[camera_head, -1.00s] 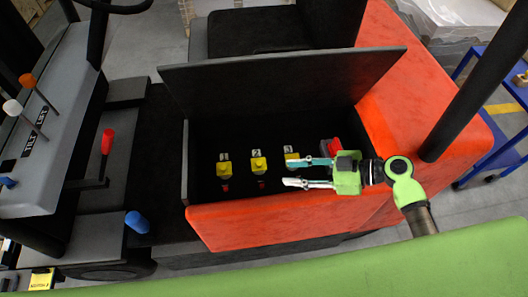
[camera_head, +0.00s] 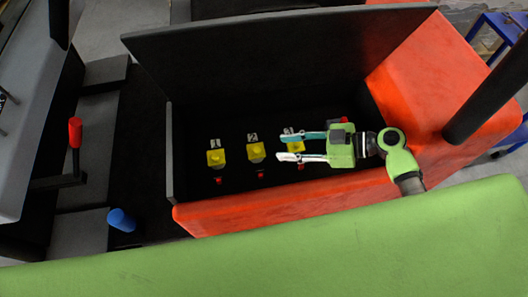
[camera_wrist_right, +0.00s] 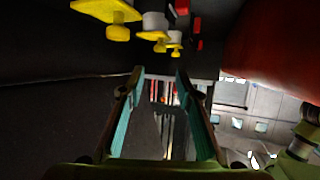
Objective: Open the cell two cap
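Three yellow caps stand in a row in the open black compartment, with number labels behind them. The cell two cap (camera_head: 256,152) is the middle one, under the label 2. The cell one cap (camera_head: 215,158) is to its left; the cell three cap (camera_head: 295,146) is to its right, partly hidden by my gripper. My right gripper (camera_head: 283,147) is open and empty, fingers pointing left, over the cell three cap and to the right of cap two. In the right wrist view its fingers (camera_wrist_right: 160,85) are apart, with yellow caps (camera_wrist_right: 107,12) above them. My left gripper is not in view.
The compartment's raised black lid (camera_head: 270,60) stands behind the caps. The orange front wall (camera_head: 290,203) and orange body (camera_head: 430,90) border it. Small red parts (camera_head: 260,174) sit before the caps. A blue knob (camera_head: 121,220) and red lever (camera_head: 75,132) are left.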

